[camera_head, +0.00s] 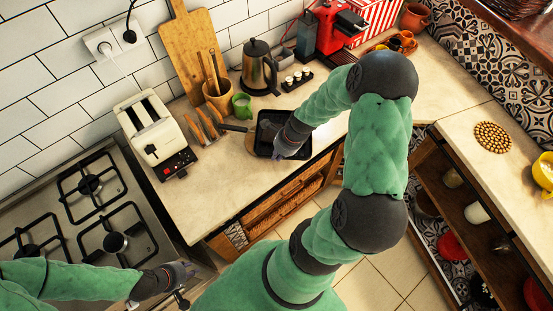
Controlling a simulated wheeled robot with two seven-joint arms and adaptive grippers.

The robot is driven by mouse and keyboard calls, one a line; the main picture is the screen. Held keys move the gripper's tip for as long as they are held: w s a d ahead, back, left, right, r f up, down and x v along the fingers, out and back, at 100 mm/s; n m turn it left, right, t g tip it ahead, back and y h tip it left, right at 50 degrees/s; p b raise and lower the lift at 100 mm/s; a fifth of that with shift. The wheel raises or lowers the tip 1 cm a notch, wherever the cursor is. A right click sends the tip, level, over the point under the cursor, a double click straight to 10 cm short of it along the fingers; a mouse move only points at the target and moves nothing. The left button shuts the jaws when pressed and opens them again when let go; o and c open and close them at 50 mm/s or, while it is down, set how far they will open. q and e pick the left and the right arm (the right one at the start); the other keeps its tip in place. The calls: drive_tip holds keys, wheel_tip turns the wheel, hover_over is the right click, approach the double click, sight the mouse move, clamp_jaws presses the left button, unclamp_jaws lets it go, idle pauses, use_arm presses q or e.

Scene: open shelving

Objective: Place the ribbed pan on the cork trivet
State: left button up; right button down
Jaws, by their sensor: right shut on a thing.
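The ribbed pan (267,127) is a black square pan on the back counter, its handle pointing left. My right gripper (281,153) is at the pan's near right edge and shut on it; the hand hides part of that side. The cork trivet (492,137) is a round, tan, knobbly mat lying bare on the right counter, well away from the pan. My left gripper (181,292) is low at the left, near the stove's front corner; its fingers are too small and dark to tell open from shut.
A toaster (155,131), a green mug (242,105), a kettle (257,67) and a red coffee machine (337,27) stand around the pan. A yellow cup (544,172) stands near the trivet. My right arm crosses the gap between the counters. Open shelves lie below the right counter.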

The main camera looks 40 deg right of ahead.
drive_tip(key=shift+w+d+f+b, duration=0.1)
drive_tip(key=shift+w+f+b, duration=0.1)
drive_tip(key=shift+f, duration=0.45)
drive_tip(key=shift+w+f+b, duration=0.1)
drive_tip(key=shift+f+b, duration=0.15)
drive_tip(key=shift+f, duration=0.35)
drive_tip(key=shift+w+d+f+b, duration=0.1)
drive_tip(key=shift+w+f+b, duration=0.1)
drive_tip(key=shift+f, duration=0.45)
drive_tip(key=shift+f, duration=0.1)
drive_tip(key=c, duration=1.4)
unclamp_jaws()
drive_tip(key=shift+s+a, duration=0.15)
drive_tip(key=shift+o, duration=0.2)
drive_tip(key=shift+r, duration=0.45)
drive_tip(key=p+v, duration=0.2)
drive_tip(key=v, duration=0.9)
drive_tip(key=shift+s+p, duration=0.2)
drive_tip(key=shift+p, duration=0.2)
